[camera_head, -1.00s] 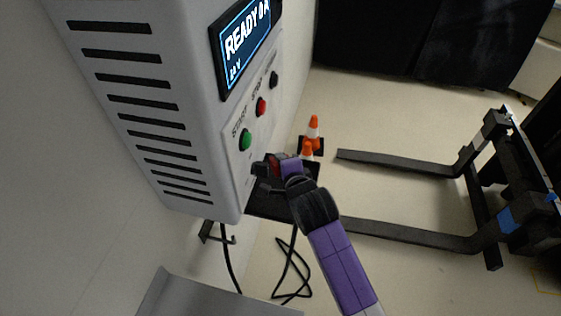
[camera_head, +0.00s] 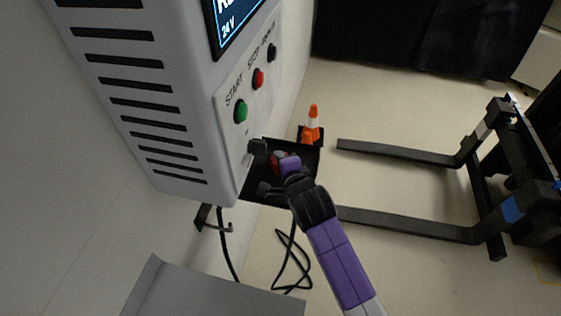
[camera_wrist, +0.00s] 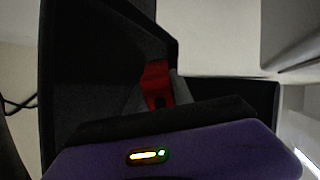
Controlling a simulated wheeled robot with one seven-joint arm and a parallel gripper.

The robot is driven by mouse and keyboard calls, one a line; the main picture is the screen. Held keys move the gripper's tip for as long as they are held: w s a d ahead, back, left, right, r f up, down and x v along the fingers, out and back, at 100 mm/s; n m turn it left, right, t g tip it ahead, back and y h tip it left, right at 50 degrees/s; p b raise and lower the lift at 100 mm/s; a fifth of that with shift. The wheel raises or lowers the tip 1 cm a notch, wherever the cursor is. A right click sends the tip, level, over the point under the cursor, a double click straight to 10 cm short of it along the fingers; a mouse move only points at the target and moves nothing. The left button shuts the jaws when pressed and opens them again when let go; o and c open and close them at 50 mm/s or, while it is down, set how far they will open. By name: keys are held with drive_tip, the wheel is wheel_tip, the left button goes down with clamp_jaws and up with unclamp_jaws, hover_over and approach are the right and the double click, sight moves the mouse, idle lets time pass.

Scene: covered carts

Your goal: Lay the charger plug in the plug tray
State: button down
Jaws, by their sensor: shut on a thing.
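The plug tray (camera_head: 308,165) is a black open box mounted below the front of the white charger cabinet. My gripper is shut on the plug. Whether the plug touches the tray floor cannot be told.
The white cabinet (camera_head: 165,95) stands close on the left, with green (camera_head: 241,111) and red (camera_head: 258,79) buttons. An orange cone (camera_head: 312,125) stands beyond the tray. A black cable (camera_head: 285,262) hangs below. Dark forks (camera_head: 400,153) lie to the right.

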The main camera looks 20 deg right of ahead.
drive_tip(key=shift+f+b, duration=0.35)
idle(0.3)
drive_tip(key=c, duration=1)
unclamp_jaws()
drive_tip(key=shift+c, duration=0.2)
drive_tip(key=shift+f, duration=0.1)
drive_tip(key=shift+s+f, duration=0.15)
drive_tip(key=shift+f, duration=0.05)
drive_tip(key=v, duration=0.3)
drive_tip(key=b+v, duration=0.1)
drive_tip(key=v, duration=0.3)
drive_tip(key=shift+w+r, duration=0.2)
drive_tip(key=shift+s+r, duration=0.4)
